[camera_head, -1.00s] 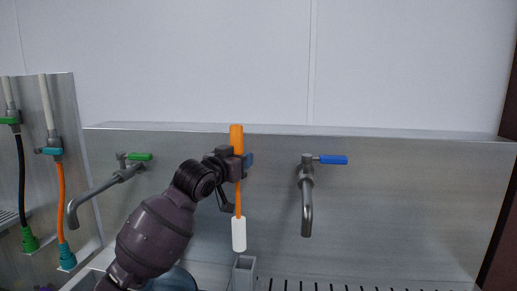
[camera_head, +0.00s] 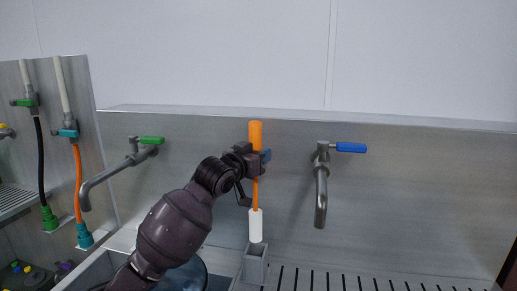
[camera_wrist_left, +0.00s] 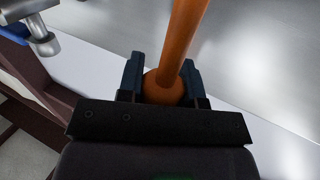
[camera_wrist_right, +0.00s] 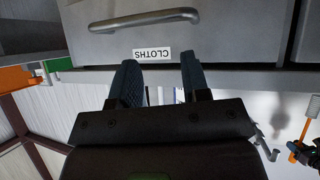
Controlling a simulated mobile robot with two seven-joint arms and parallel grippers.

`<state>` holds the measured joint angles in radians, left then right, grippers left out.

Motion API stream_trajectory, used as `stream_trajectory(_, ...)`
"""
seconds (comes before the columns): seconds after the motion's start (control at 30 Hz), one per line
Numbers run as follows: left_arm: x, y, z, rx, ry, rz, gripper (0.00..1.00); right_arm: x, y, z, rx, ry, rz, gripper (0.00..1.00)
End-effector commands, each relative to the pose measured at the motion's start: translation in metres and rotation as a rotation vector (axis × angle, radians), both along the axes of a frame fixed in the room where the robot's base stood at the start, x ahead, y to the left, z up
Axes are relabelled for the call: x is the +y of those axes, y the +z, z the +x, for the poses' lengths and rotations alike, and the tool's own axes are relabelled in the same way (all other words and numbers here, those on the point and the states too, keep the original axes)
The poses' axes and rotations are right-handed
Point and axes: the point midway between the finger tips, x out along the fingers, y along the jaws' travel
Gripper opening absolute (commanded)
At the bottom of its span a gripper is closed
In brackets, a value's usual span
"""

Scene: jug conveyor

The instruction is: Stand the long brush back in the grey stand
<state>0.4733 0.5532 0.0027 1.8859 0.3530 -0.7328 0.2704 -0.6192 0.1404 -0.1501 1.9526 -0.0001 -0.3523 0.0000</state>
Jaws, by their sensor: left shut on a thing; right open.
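The long brush (camera_head: 255,224) has an orange handle and a white head. My left gripper (camera_head: 262,161) is shut on its orange handle below the thick upper grip. The brush hangs upright with the white head down. The grey stand (camera_head: 255,268) is a square open-topped box right below it. The head's lower end is at the stand's top rim in the head view; I cannot tell whether it is inside or behind the rim. The left wrist view shows the orange handle (camera_wrist_left: 182,45) between the fingers. My right gripper (camera_wrist_right: 160,82) is open and empty, facing a drawer.
A tap with a green lever (camera_head: 150,140) is left of the brush, one with a blue lever (camera_head: 350,147) right. A slotted drain surface (camera_head: 340,281) lies right of the stand, a basin left. A drawer labelled CLOTHS (camera_wrist_right: 152,54) is before my right gripper.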

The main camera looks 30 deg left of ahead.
Motion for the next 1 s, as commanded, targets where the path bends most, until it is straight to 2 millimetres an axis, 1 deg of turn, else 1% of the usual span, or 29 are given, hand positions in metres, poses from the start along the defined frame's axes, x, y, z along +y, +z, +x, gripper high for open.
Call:
stream_trajectory(0.33,0.000,-0.023,0.000,0.002,0.000,-0.001,0.07,0.000,0.001,0.001,-0.003,0.000,0.000,0.43)
stream_trajectory(1.0,0.000,-0.067,0.000,0.001,0.000,0.000,0.07,0.001,-0.006,0.008,-0.025,0.003,0.000,0.43)
